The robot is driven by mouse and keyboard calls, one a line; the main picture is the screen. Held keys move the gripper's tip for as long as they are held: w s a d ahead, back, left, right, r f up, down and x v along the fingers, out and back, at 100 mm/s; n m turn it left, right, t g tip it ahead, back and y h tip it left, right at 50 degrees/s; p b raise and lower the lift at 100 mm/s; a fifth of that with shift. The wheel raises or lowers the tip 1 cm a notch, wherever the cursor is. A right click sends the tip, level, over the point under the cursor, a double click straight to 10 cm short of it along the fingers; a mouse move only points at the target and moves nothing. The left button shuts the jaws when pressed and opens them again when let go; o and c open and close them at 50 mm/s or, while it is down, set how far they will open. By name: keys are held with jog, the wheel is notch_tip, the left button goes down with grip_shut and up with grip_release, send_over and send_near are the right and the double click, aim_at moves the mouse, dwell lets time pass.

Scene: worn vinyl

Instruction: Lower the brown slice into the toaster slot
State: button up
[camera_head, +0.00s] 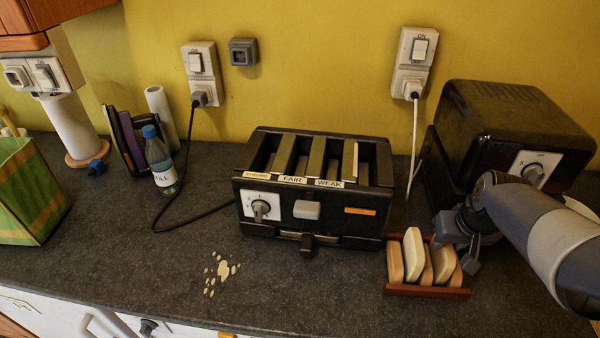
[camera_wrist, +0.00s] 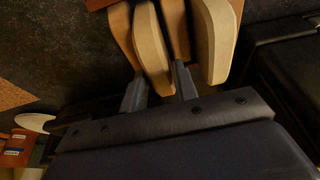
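The black toaster (camera_head: 318,213) stands mid-counter, its several slots facing up. Labels at its front edge include FAIR and WEAK. A thin tan slice edge (camera_head: 355,162) shows in a slot towards its right. A wooden rack (camera_head: 428,291) right of the toaster's front holds several upright slices, tan-brown and pale. A brown slice (camera_head: 395,264) is at its left end; brown slices (camera_wrist: 174,28) also show between pale ones in the wrist view. In the head view, my gripper (camera_head: 468,252) is just right of the rack.
A black appliance (camera_head: 510,130) stands behind my arm. A blue-capped bottle (camera_head: 160,163) and dark upright items are left of the toaster. A black cord runs to the toaster.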

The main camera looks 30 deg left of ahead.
grip_shut()
jog(key=shift+r+p, duration=0.55)
jog(key=shift+r, duration=0.2)
jog(key=shift+r+p, duration=2.8)
jog(key=shift+r, duration=0.85)
jog(key=shift+r, duration=0.1)
